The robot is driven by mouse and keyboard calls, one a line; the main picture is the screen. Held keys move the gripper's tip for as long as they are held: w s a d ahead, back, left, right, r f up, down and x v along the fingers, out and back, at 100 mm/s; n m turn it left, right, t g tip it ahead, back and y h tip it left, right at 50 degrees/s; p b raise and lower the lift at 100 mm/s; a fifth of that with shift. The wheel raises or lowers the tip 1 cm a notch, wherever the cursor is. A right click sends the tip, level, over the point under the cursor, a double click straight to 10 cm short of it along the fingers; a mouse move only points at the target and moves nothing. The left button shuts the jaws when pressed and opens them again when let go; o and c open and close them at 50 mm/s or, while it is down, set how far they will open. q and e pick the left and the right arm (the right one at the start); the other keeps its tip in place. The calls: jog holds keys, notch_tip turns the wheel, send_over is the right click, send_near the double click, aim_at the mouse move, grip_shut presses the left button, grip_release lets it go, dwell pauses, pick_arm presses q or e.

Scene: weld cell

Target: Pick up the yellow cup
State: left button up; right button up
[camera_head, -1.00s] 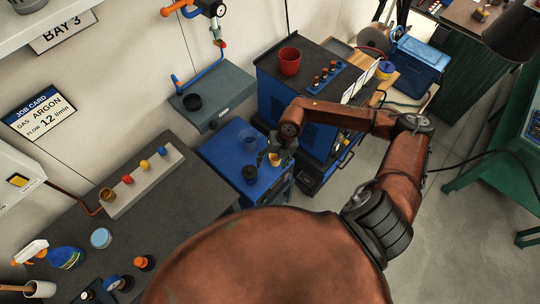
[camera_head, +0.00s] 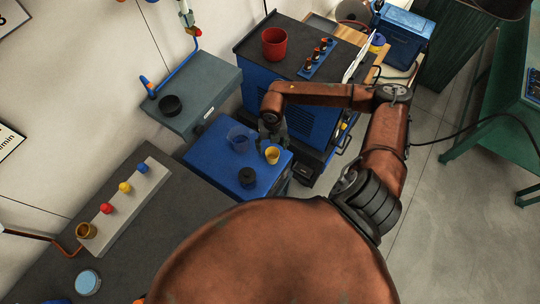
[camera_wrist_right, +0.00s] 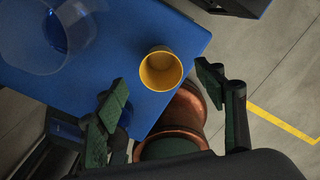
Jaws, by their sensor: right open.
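The yellow cup (camera_head: 272,155) stands upright on the blue table (camera_head: 203,151), near its right edge. In the right wrist view the yellow cup (camera_wrist_right: 161,72) shows its open mouth, close to the table's edge. My right gripper (camera_head: 272,131) is just behind the cup in the head view. In the right wrist view my right gripper (camera_wrist_right: 165,108) is open, with its fingers on either side below the cup and nothing between them. The cup appears clear of both fingers. My left gripper is not in view.
A grey shelf holds a black bowl (camera_head: 171,105). A rail of coloured knobs (camera_head: 135,205) lies on the left bench.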

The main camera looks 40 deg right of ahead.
aim_at(272, 155)
jog(key=f, duration=0.6)
jog(key=shift+s+a+f, duration=0.1)
jog(key=shift+s+f, duration=0.1)
jog(key=shift+f, duration=0.2)
jog(key=shift+c, duration=0.2)
jog(key=c, duration=1.2)
